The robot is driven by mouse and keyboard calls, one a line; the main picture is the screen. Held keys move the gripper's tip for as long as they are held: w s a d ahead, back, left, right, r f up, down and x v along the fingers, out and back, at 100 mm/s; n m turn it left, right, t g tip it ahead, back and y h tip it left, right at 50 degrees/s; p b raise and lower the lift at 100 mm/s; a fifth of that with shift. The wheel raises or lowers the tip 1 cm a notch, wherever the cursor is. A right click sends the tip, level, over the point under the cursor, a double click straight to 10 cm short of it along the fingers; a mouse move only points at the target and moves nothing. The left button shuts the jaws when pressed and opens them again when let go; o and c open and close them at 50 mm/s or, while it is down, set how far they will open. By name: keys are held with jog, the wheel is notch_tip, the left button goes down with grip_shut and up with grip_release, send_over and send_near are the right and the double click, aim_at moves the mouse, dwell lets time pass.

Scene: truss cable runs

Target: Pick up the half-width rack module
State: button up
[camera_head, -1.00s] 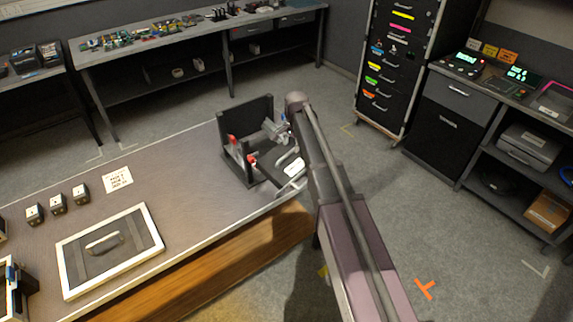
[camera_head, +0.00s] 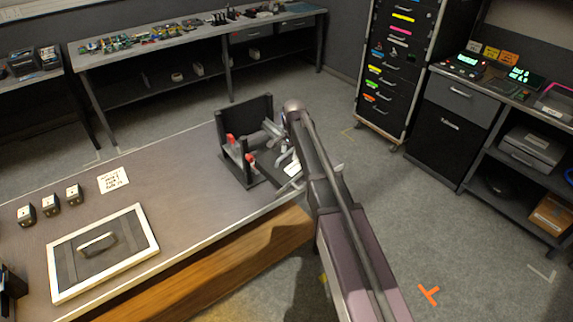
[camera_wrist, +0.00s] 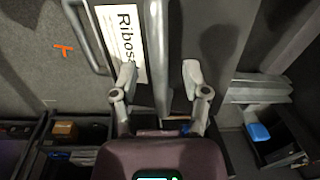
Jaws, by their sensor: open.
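A dark module with a white label, which I take to be the half-width rack module (camera_head: 268,158), sits at a black stand on the table's right end. In the wrist view its label (camera_wrist: 122,45) reads "Ribos…", partly cut off. A grey bar runs upright between my fingers there, and a curved handle shows left of the label. My gripper (camera_wrist: 160,77) is open, with one finger on each side of the bar. Whether they touch it I cannot tell. In the head view my arm hides part of the module and most of the gripper.
The black stand (camera_head: 246,110) has red parts on its near side. A white-framed panel with a handle (camera_head: 139,218), several small dark blocks and a paper note (camera_head: 113,180) lie on the table. A black drawer cabinet (camera_head: 398,70) stands behind. Open floor lies right of my arm.

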dwell(0.3)
grip_shut()
jog(key=shift+r, duration=0.15)
dwell(0.3)
jog(key=shift+s+d+r+p, duration=0.4)
jog(key=shift+s+r+p, duration=0.25)
jog(key=shift+p, duration=0.2)
jog(key=s+d+r+p, duration=0.6)
jog(key=s+d, duration=0.1)
jog(key=s, duration=0.3)
jog(key=shift+r, duration=0.2)
jog(key=shift+s, duration=0.1)
